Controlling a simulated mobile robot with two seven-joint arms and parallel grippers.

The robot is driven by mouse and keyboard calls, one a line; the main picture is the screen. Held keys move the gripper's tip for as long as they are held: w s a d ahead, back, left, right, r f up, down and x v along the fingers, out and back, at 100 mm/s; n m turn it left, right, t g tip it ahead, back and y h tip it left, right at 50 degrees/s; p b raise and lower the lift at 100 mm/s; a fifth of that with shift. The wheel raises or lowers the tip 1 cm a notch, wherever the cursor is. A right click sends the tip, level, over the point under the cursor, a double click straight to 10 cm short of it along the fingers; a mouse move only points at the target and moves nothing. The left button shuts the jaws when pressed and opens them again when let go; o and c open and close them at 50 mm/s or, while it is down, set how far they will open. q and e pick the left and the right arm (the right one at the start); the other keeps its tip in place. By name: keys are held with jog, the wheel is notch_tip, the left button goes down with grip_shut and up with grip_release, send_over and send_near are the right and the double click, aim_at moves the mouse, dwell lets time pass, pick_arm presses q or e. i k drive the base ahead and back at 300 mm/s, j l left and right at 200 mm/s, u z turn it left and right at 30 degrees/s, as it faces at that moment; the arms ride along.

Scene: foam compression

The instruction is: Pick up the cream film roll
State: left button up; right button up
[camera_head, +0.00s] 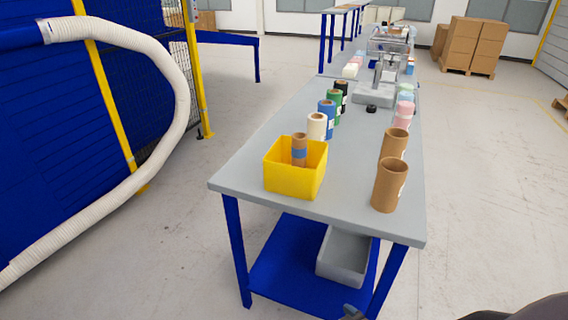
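The cream film roll (317,127) stands upright on the grey tabletop, just behind the yellow bin. It is nearest in a row of rolls, in front of a blue roll (327,112). Its lower part is partly hidden by the bin's rear edge.
The yellow bin (290,182) holds a brown roll with a blue band (299,150). Green (334,100) and black rolls stand farther back. Two brown tubes (389,185) stand at the right edge. The table (345,170) is clear between the rows. A grey bin (343,262) sits below.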

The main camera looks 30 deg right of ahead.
aim_at(317, 122)
jog(key=z, duration=1.5)
